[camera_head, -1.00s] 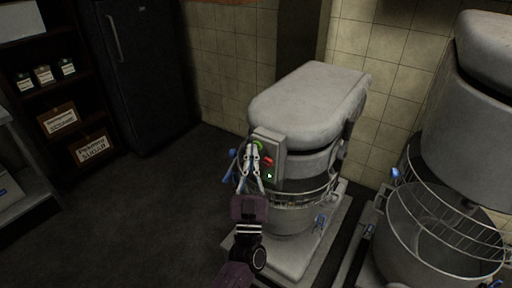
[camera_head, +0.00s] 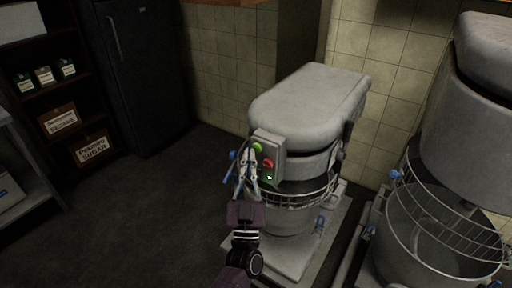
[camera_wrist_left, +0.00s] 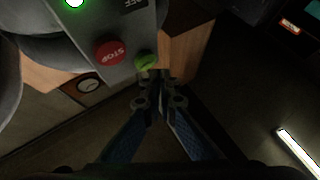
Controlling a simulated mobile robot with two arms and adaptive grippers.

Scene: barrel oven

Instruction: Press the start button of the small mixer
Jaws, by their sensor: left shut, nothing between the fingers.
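The small mixer (camera_head: 305,105) stands in the middle of the head view, with a grey control box (camera_head: 270,143) on its side. The box carries a green button (camera_head: 257,147), a red button (camera_head: 267,163) below it and a lit green light (camera_head: 269,178). In the left wrist view the red button reads STOP (camera_wrist_left: 110,52), with the green button (camera_wrist_left: 146,62) beside it. My left gripper (camera_head: 250,163) is shut and empty, its tips just below the green button in the head view. They also show close to it in the wrist view (camera_wrist_left: 158,78); contact cannot be told. My right gripper is out of view.
A larger mixer with a wire guard and bowl (camera_head: 430,235) stands at the right. A dark fridge (camera_head: 145,70) and shelves with jars and boxes (camera_head: 60,120) are at the back left. The floor (camera_head: 150,220) left of the small mixer is clear.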

